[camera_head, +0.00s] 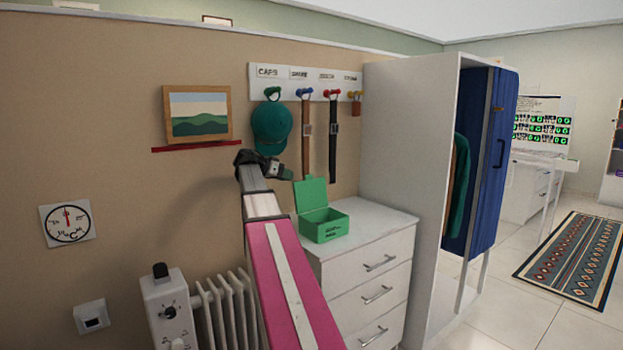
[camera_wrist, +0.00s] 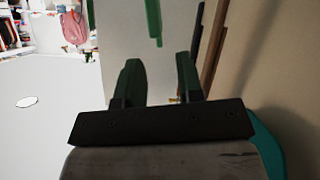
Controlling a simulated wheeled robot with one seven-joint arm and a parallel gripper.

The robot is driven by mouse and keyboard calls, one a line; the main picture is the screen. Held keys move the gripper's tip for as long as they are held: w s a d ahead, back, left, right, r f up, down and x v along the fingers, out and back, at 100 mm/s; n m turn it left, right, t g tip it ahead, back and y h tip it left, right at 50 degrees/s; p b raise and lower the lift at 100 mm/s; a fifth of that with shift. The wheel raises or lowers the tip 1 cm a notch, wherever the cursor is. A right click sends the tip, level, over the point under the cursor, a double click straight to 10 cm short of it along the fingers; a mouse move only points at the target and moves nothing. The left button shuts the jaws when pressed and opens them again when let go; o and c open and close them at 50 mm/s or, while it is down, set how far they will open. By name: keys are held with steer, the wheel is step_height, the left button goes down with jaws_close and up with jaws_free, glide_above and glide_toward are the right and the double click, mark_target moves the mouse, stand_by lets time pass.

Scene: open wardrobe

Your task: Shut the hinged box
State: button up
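The green hinged box (camera_head: 325,228) stands on top of the white drawer unit. Its lid (camera_head: 310,194) stands up, raised at the back left, so the box is open. My gripper (camera_head: 289,173) is near the wall, above and left of the lid, and looks apart from it. In the wrist view my gripper (camera_wrist: 158,82) has its two dark green fingers spread with nothing between them. A green strip (camera_wrist: 153,20) shows beyond the fingers there; I cannot tell whether it is the lid.
A teal cap (camera_head: 271,126) and belts (camera_head: 333,135) hang from the hook rail just above my gripper. A framed picture (camera_head: 198,113) on a red ledge is to the left. The white drawer unit (camera_head: 390,222) has free top at right, beside the wardrobe (camera_head: 405,140). A radiator (camera_head: 228,305) stands below.

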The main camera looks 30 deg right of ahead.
step_height(320, 180, up, 3)
steer(key=d, duration=0.1)
glide_above(311, 193)
steer(key=w, duration=0.2)
steer(key=shift+m+h, duration=0.3)
step_height(311, 193, down, 4)
steer(key=shift+w+d+f, duration=0.1)
steer(key=shift+f, duration=0.15)
jaws_close()
